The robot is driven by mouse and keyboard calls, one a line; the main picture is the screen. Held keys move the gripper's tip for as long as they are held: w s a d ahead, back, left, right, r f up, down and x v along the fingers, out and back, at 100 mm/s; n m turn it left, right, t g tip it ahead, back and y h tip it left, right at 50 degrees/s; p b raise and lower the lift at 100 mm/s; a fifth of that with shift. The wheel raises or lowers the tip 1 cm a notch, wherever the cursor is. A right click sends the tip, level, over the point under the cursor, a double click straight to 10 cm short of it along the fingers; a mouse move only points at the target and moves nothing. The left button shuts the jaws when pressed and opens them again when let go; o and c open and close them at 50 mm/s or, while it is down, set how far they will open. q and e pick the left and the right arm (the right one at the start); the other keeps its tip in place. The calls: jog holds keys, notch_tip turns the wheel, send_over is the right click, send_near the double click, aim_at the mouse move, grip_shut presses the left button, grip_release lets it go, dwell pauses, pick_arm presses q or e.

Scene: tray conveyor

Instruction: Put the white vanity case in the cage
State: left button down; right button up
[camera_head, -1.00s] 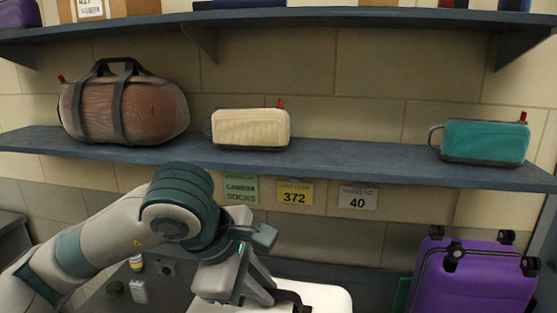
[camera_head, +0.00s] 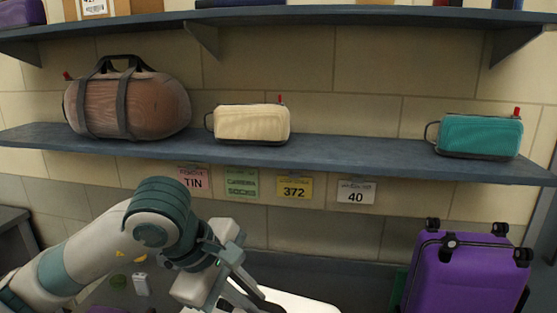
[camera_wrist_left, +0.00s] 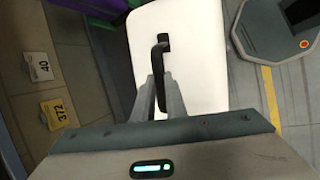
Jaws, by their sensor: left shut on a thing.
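The white vanity case (camera_head: 305,303) shows at the bottom of the head view, partly behind my left gripper and cut off by the frame edge. In the left wrist view the white case (camera_wrist_left: 195,50) fills the middle, with a dark handle (camera_wrist_left: 158,62) on it. My left gripper (camera_wrist_left: 160,100) is shut on that handle. In the head view my left gripper (camera_head: 245,297) points down at the case. My right gripper is not in view. I see no cage for certain in these frames.
A shelf (camera_head: 350,160) on the wall holds a brown duffel bag (camera_head: 150,107), a cream case (camera_head: 250,124) and a teal case (camera_head: 480,135). A purple suitcase (camera_head: 465,280) stands at the lower right. A grey object (camera_wrist_left: 275,30) is right of the white case in the wrist view.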

pick_arm(q)
jog(key=a+f+m+g, duration=0.1)
jog(key=a+f+m, duration=0.1)
jog(key=f, duration=0.1)
jog(key=a+f+m+g, duration=0.1)
jog(key=a+f+m, duration=0.1)
jog(key=a+f, duration=0.1)
jog(key=shift+s+a+f+h+b, duration=0.2)
jog(key=shift+a+h+b, duration=0.1)
jog(key=shift+h, duration=0.1)
jog(key=s+a+f+m+g, duration=0.1)
jog(key=a+f+m, duration=0.1)
jog(key=a+f, duration=0.1)
jog(key=s+a+f+m+g, duration=0.1)
jog(key=a+f+m, duration=0.1)
jog(key=f+m, duration=0.1)
jog(key=s+a+f+m+g+b, duration=0.1)
jog(key=a+f+m, duration=0.1)
jog(key=a, duration=0.1)
jog(key=shift+s+a+f+m+y, duration=0.15)
jog(key=shift+a+f+m+y, duration=0.15)
jog(key=shift+f, duration=0.1)
jog(key=shift+s+a+f+m+g, duration=0.4)
jog(key=shift+a+f+m, duration=0.15)
jog(key=shift+a, duration=0.1)
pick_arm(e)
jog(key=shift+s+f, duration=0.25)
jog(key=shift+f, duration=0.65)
